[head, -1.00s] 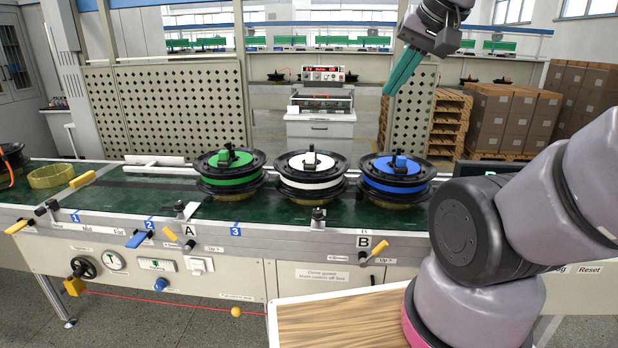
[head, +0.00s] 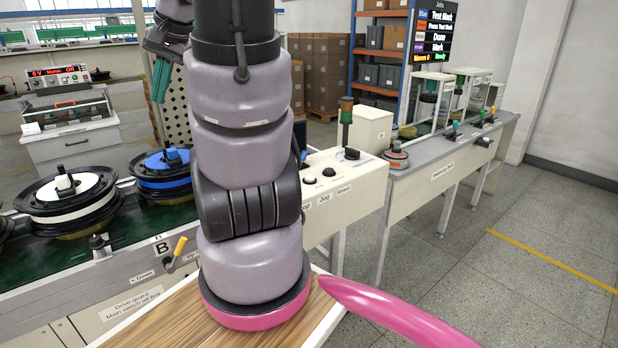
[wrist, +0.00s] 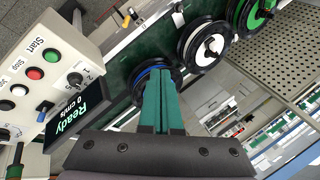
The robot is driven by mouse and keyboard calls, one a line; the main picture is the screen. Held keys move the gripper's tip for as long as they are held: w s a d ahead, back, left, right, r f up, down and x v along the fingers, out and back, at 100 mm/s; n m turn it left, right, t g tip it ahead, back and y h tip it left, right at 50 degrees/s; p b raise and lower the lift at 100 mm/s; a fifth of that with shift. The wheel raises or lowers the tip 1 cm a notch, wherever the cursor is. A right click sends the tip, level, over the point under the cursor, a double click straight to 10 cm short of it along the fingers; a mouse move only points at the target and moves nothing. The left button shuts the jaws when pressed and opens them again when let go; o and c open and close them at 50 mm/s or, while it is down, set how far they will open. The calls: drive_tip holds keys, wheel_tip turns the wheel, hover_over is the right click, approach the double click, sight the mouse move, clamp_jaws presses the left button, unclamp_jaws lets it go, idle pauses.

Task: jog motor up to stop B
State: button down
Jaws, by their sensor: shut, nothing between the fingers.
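The blue motor (head: 163,182) stands on the green conveyor beside the white motor (head: 72,205), in the head view's left part. The control box (head: 340,190) with Jog and Reset labels stands at the conveyor's right end, partly behind my arm. My gripper (head: 158,90) is raised, its teal fingers shut and empty. In the wrist view, the fingers (wrist: 160,80) overlap the blue motor (wrist: 148,76); the box's display (wrist: 75,103) reads Ready, 0 cm/s.
A wooden-topped surface (head: 150,320) lies below my arm. A grey bench (head: 440,150) with coloured levers stands right, and a status screen (head: 435,32) behind it. The floor at front right is open. The green motor (wrist: 257,12) shows in the wrist view.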

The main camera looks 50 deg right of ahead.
drive_tip(key=w+d+f+m, duration=0.1)
drive_tip(key=d+f+m, duration=0.2)
drive_tip(key=d, duration=0.3)
drive_tip(key=w+d+f+m, duration=0.1)
drive_tip(key=d+f+m, duration=0.15)
drive_tip(key=d, duration=0.35)
drive_tip(key=m+t+h, duration=0.2)
drive_tip(key=m+t, duration=0.2)
drive_tip(key=m, duration=0.8)
hover_over(313, 177)
wheel_tip(313, 177, down, 14)
drive_tip(key=shift+d+n, duration=0.1)
drive_tip(key=shift+n, duration=0.15)
drive_tip(key=shift+f, duration=4.45)
drive_tip(key=shift+f, duration=0.1)
drive_tip(key=shift+f, duration=0.3)
